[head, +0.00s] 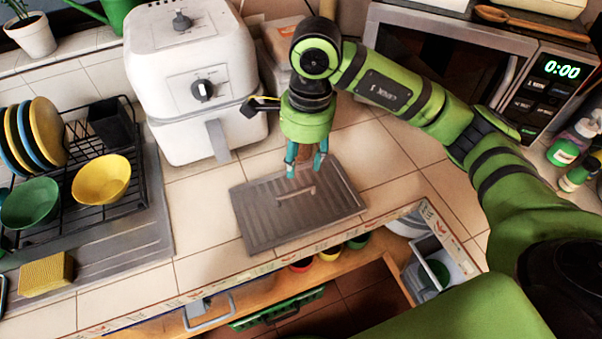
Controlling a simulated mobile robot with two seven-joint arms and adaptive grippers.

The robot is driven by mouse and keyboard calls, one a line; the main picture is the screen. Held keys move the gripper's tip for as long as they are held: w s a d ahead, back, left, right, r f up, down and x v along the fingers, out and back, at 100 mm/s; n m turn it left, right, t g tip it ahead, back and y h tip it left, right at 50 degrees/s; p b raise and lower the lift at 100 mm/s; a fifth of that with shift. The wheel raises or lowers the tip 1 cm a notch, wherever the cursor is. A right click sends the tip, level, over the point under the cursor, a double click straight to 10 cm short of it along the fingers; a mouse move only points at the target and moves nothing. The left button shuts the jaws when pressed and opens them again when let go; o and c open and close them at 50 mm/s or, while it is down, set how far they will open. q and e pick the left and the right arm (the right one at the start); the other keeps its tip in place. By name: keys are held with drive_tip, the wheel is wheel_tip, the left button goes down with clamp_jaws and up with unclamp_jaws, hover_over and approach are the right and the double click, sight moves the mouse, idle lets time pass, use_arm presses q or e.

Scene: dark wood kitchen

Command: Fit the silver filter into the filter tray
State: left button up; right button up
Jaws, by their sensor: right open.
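The silver filter (262,219) looks to be the flat, ribbed metal panel with a small raised handle, lying on the tiled counter in front of the air fryer. My right gripper (305,168) points down over the panel's back half, close to the handle, with its teal fingers apart and nothing seen between them. I cannot tell whether the fingers touch the panel. I cannot pick out a filter tray in this view. My left gripper is not in view.
A white air fryer (190,75) stands behind and left of the panel. A dish rack (130,195) with plates and bowls is at left. A microwave (450,50) stands at back right.

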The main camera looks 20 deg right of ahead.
drive_tip(key=h, duration=0.1)
hover_over(291, 194)
drive_tip(key=d, duration=0.1)
wheel_tip(291, 194, down, 6)
drive_tip(key=shift+s+d+r+b, duration=0.15)
drive_tip(key=shift+r+b, duration=0.1)
drive_tip(key=shift+b, duration=0.15)
drive_tip(key=shift+f+p, duration=0.6)
drive_tip(key=shift+f, duration=0.1)
drive_tip(key=f+p, duration=0.1)
drive_tip(key=f, duration=0.1)
drive_tip(key=a+f+p, duration=0.1)
drive_tip(key=f, duration=0.1)
drive_tip(key=shift+a+f, duration=0.1)
drive_tip(key=shift+f, duration=0.35)
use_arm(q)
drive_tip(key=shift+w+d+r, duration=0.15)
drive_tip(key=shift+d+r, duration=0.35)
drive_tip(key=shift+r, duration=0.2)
use_arm(e)
clamp_jaws()
